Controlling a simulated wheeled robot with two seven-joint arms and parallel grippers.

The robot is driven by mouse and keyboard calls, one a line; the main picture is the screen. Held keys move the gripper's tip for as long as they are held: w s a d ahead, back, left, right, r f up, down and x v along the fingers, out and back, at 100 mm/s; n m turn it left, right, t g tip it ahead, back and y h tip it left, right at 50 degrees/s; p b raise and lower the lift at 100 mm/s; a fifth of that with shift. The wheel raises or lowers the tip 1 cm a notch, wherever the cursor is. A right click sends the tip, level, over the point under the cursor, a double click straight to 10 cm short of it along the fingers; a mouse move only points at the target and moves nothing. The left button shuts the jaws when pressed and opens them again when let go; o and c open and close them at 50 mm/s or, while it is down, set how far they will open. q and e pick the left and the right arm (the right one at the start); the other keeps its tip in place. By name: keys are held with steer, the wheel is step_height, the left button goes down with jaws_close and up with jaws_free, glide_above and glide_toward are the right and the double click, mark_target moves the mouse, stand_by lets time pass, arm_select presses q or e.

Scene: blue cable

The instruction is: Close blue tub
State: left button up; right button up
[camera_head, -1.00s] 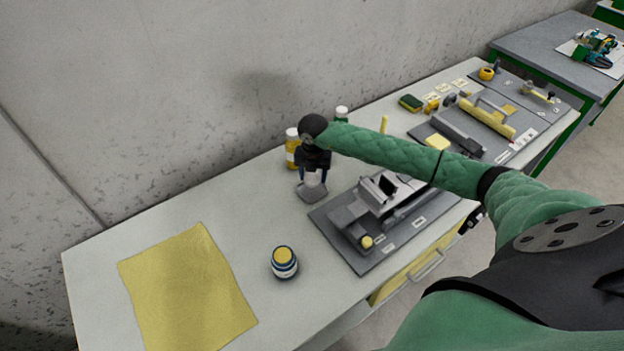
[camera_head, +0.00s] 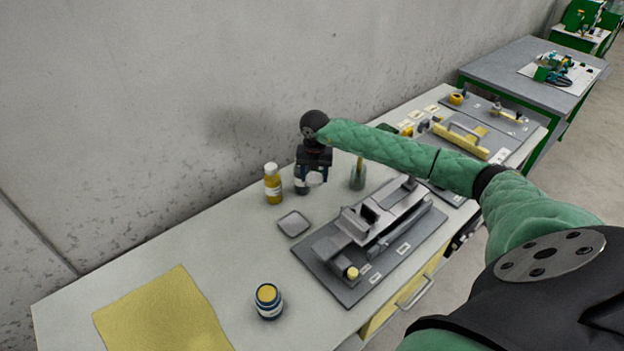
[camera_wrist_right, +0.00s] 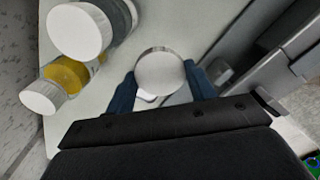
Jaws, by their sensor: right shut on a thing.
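The blue tub (camera_head: 268,301) stands upright on the table in the head view, with a white label band and a yellow top surface showing. My right gripper (camera_head: 313,178) is shut on a round pale lid (camera_head: 316,180) and holds it behind and to the right of the tub, well apart from it. In the right wrist view the lid (camera_wrist_right: 160,72) sits between the two dark blue fingers. A grey square pad (camera_head: 294,223) lies bare on the table below the gripper. My left gripper is not in view.
A yellow bottle with a white cap (camera_head: 272,186) stands left of the gripper, and another capped jar (camera_wrist_right: 79,31) is close by. A glass with a stick (camera_head: 358,178) and a grey fixture (camera_head: 370,228) are to the right. A yellow cloth (camera_head: 165,318) lies left of the tub.

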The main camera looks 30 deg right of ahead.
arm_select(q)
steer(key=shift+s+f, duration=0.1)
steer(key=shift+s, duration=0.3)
